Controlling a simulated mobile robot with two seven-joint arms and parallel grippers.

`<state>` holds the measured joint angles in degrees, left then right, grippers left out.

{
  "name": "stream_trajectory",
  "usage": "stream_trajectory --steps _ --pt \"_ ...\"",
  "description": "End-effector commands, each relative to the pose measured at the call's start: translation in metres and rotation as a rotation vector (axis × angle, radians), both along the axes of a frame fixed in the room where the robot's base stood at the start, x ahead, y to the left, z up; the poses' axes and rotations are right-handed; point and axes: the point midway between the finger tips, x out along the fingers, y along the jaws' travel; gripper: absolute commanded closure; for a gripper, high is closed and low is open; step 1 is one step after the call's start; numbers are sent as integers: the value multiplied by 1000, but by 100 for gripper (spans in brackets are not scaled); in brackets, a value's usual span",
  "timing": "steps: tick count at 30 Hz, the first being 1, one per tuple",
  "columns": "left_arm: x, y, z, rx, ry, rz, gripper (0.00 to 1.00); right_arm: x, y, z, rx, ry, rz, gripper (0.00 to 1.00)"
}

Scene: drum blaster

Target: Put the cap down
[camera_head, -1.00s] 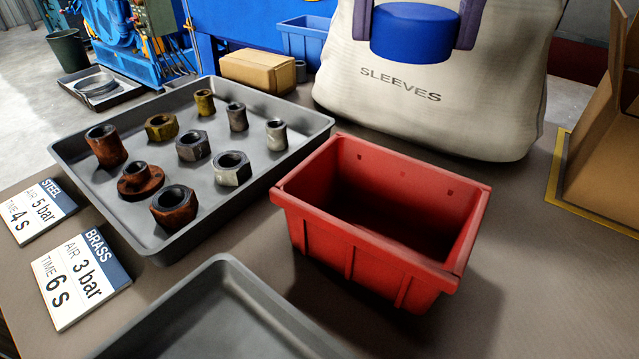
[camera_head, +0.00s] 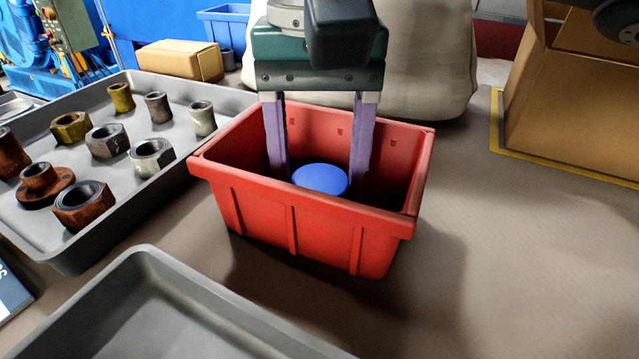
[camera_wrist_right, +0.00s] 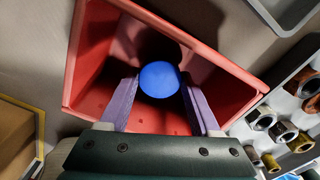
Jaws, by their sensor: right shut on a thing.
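The cap is blue and round (camera_head: 320,179), and it is inside the red bin (camera_head: 300,225), below the rim. My right gripper (camera_head: 319,168) reaches down into the bin from above, with its purple fingers on either side of the cap, shut on it. The right wrist view also shows the cap (camera_wrist_right: 158,80) between the fingertips (camera_wrist_right: 160,90), within the walls of the red bin (camera_wrist_right: 88,60). Whether the cap touches the bin floor cannot be told. My left gripper is not in view.
A grey tray (camera_head: 160,215) with several rusty, brass-coloured and grey fittings stands left of the bin. Another grey tray (camera_head: 150,270) lies in front. A cardboard box (camera_head: 570,110) is at the right, and a pale bag (camera_head: 440,70) behind. The table to the right of the bin is clear.

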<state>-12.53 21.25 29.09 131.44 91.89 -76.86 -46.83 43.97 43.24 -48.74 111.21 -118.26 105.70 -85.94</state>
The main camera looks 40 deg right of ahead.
Motion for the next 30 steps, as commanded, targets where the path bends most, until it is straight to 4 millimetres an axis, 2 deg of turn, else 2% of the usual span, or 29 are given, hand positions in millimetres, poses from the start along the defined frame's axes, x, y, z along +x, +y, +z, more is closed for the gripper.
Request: stream_trajectory --steps 1,3,14,15,22,30 --pt "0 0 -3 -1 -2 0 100 -1 0 -10 0 3 0 92" --pt "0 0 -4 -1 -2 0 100 -1 0 -15 0 1 1 92" --pt "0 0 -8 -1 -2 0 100 0 0 -19 -1 -1 1 92" --pt "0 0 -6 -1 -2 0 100 0 0 -17 -1 -1 1 32" --pt "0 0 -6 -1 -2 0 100 0 0 -16 -1 -1 1 6" --pt "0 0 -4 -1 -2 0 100 0 0 -14 0 0 1 6"
